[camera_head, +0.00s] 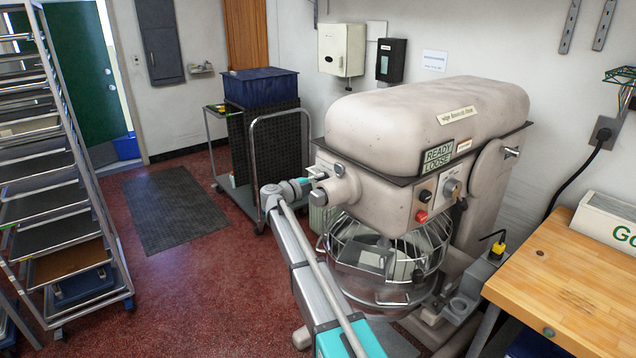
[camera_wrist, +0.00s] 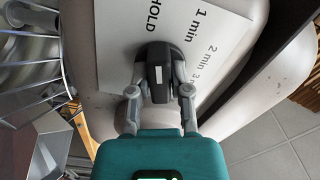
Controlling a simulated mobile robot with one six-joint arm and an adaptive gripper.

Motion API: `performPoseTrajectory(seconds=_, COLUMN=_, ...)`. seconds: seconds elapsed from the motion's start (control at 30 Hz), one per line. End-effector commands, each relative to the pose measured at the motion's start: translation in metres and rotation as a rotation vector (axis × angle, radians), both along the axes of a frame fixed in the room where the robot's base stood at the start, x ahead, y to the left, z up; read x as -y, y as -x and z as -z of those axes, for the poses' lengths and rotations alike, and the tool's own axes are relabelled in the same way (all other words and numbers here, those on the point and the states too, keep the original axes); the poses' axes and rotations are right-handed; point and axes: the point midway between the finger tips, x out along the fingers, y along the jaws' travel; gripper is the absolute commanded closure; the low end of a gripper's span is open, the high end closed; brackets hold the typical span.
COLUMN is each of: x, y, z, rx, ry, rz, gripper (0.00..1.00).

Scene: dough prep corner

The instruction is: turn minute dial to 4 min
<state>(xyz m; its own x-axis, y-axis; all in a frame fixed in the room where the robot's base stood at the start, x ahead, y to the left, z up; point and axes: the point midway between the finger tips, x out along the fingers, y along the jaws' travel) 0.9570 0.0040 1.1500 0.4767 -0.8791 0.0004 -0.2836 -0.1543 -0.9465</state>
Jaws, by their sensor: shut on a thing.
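The minute dial (camera_wrist: 161,58) is a dark grey knob with a small white mark, on a white label plate (camera_wrist: 120,50) in the wrist view. The plate reads HOLD, 1 min, 2 min and part of a 3, tilted; no 4 is visible. I cannot tell which setting the mark points to. My gripper (camera_wrist: 160,92) has a finger on each side of the dial and is shut on it. In the head view my gripper (camera_head: 316,179) is at the left end of the big beige mixer (camera_head: 430,110); the dial cannot be made out there.
The mixer's wire bowl guard (camera_head: 335,240) is below my gripper. A red button (camera_head: 421,216) and another knob (camera_head: 452,188) are on the mixer's side. A cart with a blue bin (camera_head: 262,86) stands behind. A wooden table (camera_head: 540,265) is at right.

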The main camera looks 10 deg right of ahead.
Motion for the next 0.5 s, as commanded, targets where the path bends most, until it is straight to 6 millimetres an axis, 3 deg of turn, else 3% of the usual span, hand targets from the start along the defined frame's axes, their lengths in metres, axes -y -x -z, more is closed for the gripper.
performPoseTrajectory(seconds=0.5, x=0.0002, y=0.0002, z=0.0002, rx=0.245, ry=-0.134, rz=0.000, gripper=1.00)
